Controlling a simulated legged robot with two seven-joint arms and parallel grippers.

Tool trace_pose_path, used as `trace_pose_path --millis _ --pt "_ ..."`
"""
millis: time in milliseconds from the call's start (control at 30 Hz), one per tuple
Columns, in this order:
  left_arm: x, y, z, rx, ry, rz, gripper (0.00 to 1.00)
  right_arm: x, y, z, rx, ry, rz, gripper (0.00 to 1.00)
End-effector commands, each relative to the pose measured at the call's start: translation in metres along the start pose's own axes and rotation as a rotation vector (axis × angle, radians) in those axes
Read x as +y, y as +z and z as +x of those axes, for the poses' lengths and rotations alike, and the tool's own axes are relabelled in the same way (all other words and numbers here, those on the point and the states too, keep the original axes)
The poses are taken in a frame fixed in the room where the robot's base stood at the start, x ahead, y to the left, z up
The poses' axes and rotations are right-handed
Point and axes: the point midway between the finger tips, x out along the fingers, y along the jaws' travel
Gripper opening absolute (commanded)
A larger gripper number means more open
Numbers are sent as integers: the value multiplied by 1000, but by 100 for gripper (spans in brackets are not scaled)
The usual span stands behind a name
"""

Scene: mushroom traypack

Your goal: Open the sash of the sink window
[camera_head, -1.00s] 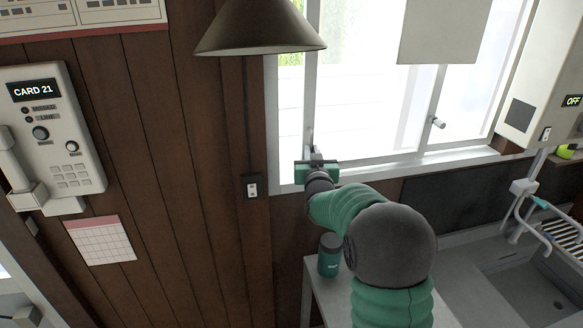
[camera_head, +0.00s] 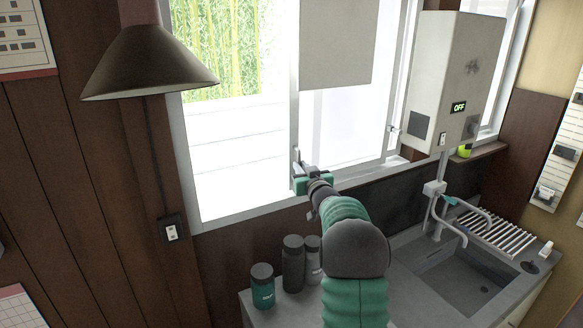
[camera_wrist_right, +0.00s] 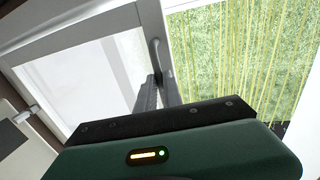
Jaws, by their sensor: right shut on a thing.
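The window sash (camera_head: 293,115) stands slid to the right, its left stile near the middle of the window. The left part of the opening is clear and shows bamboo and a pale fence outside. My right gripper (camera_head: 300,176) is at the lower end of this stile, shut on the sash handle (camera_head: 297,154). In the right wrist view the grey handle (camera_wrist_right: 153,52) rises on the stile (camera_wrist_right: 146,12), and the fingers of my gripper (camera_wrist_right: 156,92) meet its lower part. The exact contact is partly hidden. My left gripper is out of view.
A hanging lamp (camera_head: 148,65) is at upper left. A white heater box (camera_head: 452,80) is to the right of the window. Several bottles (camera_head: 292,262) stand on the counter beside my arm. The sink (camera_head: 470,280) and its tap (camera_head: 452,225) are at lower right.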

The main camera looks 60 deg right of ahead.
Motion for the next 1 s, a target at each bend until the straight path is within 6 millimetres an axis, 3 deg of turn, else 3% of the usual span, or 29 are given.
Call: trace_pose_path --millis 300,333,500,833,1000 --pt "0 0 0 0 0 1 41 1 -4 0 9 1 -1 0" --pt "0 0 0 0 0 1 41 0 -4 0 9 1 -2 12" --pt "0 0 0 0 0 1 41 -2 -4 -1 7 0 -3 33" --pt "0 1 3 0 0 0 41 0 -1 -2 5 1 -1 33" --pt "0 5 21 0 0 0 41 0 3 -32 6 2 -2 33"
